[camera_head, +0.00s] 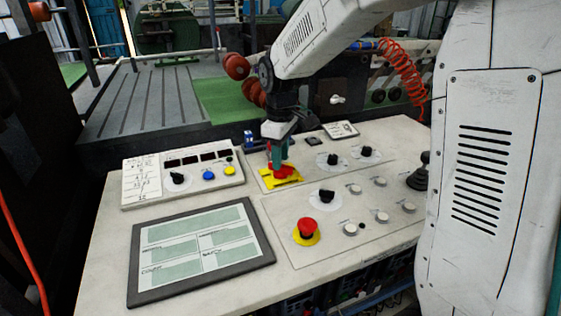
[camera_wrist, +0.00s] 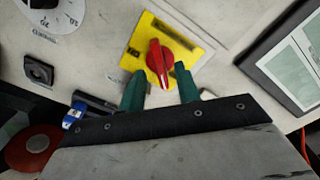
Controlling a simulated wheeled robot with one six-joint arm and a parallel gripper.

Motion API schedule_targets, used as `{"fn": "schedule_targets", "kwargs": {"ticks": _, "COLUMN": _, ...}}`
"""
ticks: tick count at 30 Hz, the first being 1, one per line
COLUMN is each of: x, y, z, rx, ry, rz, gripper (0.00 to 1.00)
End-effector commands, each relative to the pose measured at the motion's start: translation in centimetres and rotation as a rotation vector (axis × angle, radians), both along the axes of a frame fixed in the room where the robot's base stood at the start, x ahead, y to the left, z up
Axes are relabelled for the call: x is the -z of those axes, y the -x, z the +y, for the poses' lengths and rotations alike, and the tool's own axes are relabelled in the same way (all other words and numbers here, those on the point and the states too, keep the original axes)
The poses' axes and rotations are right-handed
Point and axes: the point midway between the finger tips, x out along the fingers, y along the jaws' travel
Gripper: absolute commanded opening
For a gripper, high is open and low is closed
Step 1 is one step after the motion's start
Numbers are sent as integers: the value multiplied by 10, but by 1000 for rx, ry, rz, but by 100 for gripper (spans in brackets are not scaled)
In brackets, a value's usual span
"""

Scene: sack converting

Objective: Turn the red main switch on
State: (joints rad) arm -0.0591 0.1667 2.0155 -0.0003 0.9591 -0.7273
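The red main switch (camera_wrist: 160,55) is a rotary handle with a white pointer line, on a yellow plate (camera_wrist: 205,50). In the wrist view the handle stands nearly upright, its white-lined end towards my gripper. My gripper (camera_wrist: 161,70) is open, its green fingertips on either side of the handle's near end with gaps visible. In the head view the red switch (camera_head: 287,172) and yellow plate (camera_head: 267,182) sit on the console, with my gripper (camera_head: 276,166) pointing down over them. The fingers partly hide the switch there. Whether a finger touches the handle I cannot tell.
The console (camera_head: 110,220) also bears a red emergency button (camera_head: 307,227), a screen (camera_head: 200,250), a raised button box (camera_head: 183,172), black knobs (camera_head: 326,195) and a joystick (camera_head: 419,178). A blue-handled item (camera_wrist: 75,115) lies beside my gripper.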

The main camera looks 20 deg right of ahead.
Motion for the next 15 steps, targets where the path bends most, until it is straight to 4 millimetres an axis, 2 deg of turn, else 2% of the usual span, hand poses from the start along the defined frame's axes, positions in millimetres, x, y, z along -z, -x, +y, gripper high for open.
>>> {"fn": "schedule_targets", "kwargs": {"ticks": 3, "x": 14, "y": 0, "z": 0, "rx": 0, "ry": 0, "rz": 1, "gripper": 33}}
{"fn": "schedule_targets", "kwargs": {"ticks": 6, "x": 20, "y": 0, "z": 0, "rx": 1, "ry": 0, "rz": 1, "gripper": 33}}
{"fn": "schedule_targets", "kwargs": {"ticks": 14, "x": 21, "y": 0, "z": 0, "rx": 1, "ry": 1, "rz": -1, "gripper": 33}}
{"fn": "schedule_targets", "kwargs": {"ticks": 15, "x": 21, "y": 0, "z": 0, "rx": 1, "ry": 1, "rz": -1, "gripper": 27}}
